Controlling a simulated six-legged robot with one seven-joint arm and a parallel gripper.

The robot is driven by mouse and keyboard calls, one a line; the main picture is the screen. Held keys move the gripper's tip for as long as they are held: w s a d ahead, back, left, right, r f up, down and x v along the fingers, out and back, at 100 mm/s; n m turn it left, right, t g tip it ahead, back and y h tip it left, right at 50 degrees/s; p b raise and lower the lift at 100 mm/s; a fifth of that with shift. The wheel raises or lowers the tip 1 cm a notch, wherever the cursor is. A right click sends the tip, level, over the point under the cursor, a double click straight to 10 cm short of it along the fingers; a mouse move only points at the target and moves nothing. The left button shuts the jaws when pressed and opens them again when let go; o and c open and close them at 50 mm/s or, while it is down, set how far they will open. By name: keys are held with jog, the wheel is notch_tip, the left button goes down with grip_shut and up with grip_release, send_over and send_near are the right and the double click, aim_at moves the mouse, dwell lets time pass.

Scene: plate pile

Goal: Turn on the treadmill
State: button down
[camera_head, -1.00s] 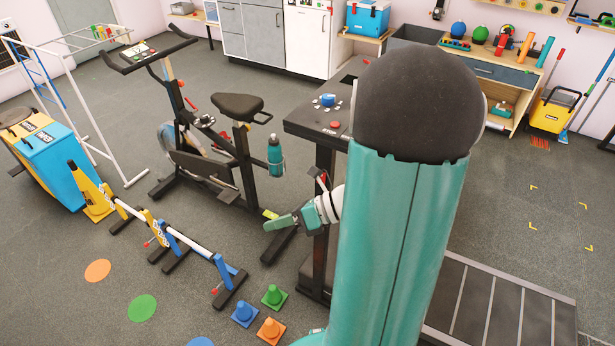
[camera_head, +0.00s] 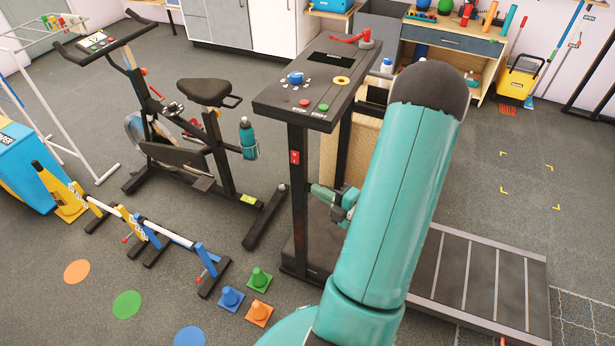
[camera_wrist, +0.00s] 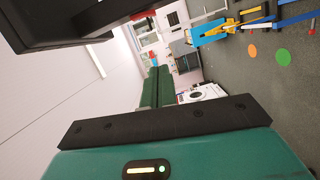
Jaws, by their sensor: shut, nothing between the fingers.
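The treadmill stands right of centre in the head view, its grey striped belt (camera_head: 480,285) partly hidden by my arm. Its dark console (camera_head: 285,95) carries a blue knob (camera_head: 295,78), a red STOP button (camera_head: 304,103), a green START button (camera_head: 323,107), a yellow ring (camera_head: 342,81) and a red lever-like part (camera_head: 352,38). A small red switch (camera_head: 294,157) is on the near post (camera_head: 299,215). My gripper (camera_head: 322,192) is shut and empty, below the console and just right of that post.
An exercise bike (camera_head: 190,140) with a teal bottle (camera_head: 247,138) stands left of the treadmill. Small hurdles (camera_head: 165,232) and several cones (camera_head: 259,279) lie on the floor at the front left. A workbench (camera_head: 455,45) is behind. Floor at the right is open.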

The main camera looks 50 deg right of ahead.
aim_at(300, 168)
jog(key=w, duration=0.3)
jog(key=w+d, duration=0.1)
jog(key=w, duration=0.3)
jog(key=w+d, duration=0.1)
jog(key=w, duration=0.2)
jog(key=shift+w+f, duration=0.25)
jog(key=shift+f, duration=0.05)
jog(key=shift+w+d, duration=0.2)
jog(key=shift+d, duration=0.15)
jog(key=shift+w+d+f, duration=0.1)
jog(key=shift+d+f, duration=0.1)
jog(key=shift+d, duration=0.2)
jog(key=shift+a, duration=0.1)
